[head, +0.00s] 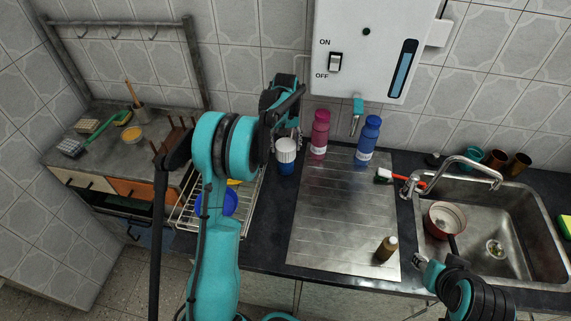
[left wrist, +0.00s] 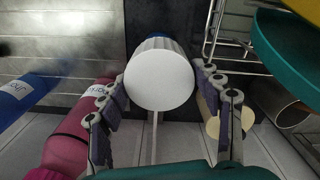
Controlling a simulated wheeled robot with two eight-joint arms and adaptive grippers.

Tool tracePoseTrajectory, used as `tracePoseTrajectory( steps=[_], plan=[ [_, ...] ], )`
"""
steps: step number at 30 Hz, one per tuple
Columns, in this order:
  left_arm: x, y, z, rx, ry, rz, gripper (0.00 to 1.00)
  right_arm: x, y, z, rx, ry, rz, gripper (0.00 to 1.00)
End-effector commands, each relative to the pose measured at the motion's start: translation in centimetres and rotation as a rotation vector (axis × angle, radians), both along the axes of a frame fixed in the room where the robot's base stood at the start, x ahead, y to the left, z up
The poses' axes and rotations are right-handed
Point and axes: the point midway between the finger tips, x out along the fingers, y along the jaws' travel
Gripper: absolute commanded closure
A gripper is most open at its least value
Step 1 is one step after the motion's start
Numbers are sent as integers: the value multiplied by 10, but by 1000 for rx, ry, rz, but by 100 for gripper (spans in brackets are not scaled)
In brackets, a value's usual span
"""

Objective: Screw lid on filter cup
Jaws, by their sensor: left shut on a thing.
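The white ribbed lid (head: 286,146) sits over the blue filter cup (head: 286,168) at the left edge of the dark counter, beside the drainboard. I cannot tell whether its threads are engaged. My left gripper (head: 288,133) comes down from above, shut on the lid. In the left wrist view the lid's round white top (left wrist: 160,80) lies between the two padded fingers, and little of the cup shows under it. My right gripper (head: 430,268) is low at the right, by the sink's front edge, apart from the cup; its jaws are unclear.
A pink bottle (head: 319,133) stands close to the right of the cup, and a blue bottle (head: 367,139) is farther right. A dish rack (head: 188,218) with a blue bowl (head: 228,203) is at the left. A small brown bottle (head: 387,248) stands on the drainboard (head: 335,225), whose middle is clear.

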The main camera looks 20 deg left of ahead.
Motion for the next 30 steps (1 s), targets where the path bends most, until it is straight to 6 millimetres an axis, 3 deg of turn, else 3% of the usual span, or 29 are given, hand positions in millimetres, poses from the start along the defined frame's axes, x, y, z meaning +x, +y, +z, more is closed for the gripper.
tracePoseTrajectory(
  steps=[8, 18, 30],
  plan=[
    [3, -1, 0, 0, -7, -40, 87, 0, 0, 0, 0, 0, 0, 60],
    [3, -1, 1, 2, -8, -474, 87, 0, 0, 0, 0, 0, 0, 60],
    [3, -1, 1, 2, -7, -572, 87, 0, 0, 0, 0, 0, 0, 60]
  ],
)
